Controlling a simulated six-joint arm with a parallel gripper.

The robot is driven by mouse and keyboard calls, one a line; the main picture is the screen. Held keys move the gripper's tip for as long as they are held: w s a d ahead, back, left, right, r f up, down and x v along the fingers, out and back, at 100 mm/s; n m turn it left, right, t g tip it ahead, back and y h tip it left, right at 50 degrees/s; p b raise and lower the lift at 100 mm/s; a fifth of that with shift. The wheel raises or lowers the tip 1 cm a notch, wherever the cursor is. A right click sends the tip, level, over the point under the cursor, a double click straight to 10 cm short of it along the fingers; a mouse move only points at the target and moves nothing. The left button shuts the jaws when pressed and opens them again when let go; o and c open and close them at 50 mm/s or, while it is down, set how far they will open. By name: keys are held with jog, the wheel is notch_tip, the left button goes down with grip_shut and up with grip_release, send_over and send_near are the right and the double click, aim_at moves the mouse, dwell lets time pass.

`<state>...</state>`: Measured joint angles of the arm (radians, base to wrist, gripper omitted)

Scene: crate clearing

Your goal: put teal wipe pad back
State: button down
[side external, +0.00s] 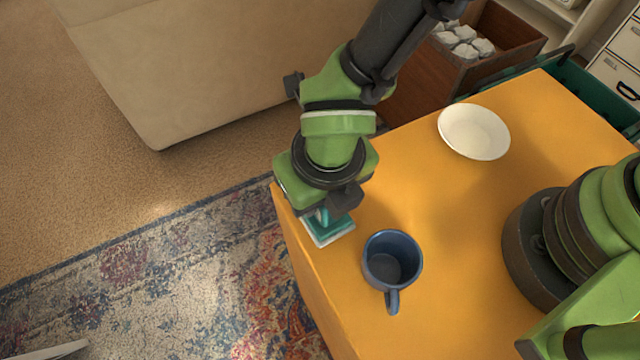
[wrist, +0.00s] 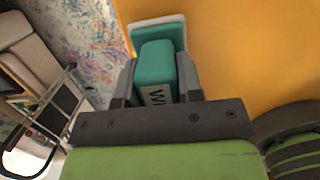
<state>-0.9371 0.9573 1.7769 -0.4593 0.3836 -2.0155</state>
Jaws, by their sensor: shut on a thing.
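The teal wipe pad (side external: 332,231) has a pale underside and a teal block handle. It is at the left edge of the orange table (side external: 450,200), beside the blue mug. In the wrist view the pad (wrist: 157,62) shows its teal handle with a dark-lettered label. My gripper (wrist: 158,85) is shut on the handle, one finger on each side. In the side view my gripper (side external: 325,212) points down over the pad and hides part of it. I cannot tell whether the pad touches the table or hangs just above it.
A blue mug (side external: 391,262) stands close to the right of the pad, handle toward the front. A green crate (side external: 590,95) and a wooden box (side external: 425,85) with pale lumps stand beyond the table. The table's middle is clear.

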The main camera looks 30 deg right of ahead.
jog(key=shift+f, duration=0.15)
jog(key=shift+f, duration=0.25)
jog(key=c, duration=0.8)
grip_release()
jog(key=shift+r, duration=0.1)
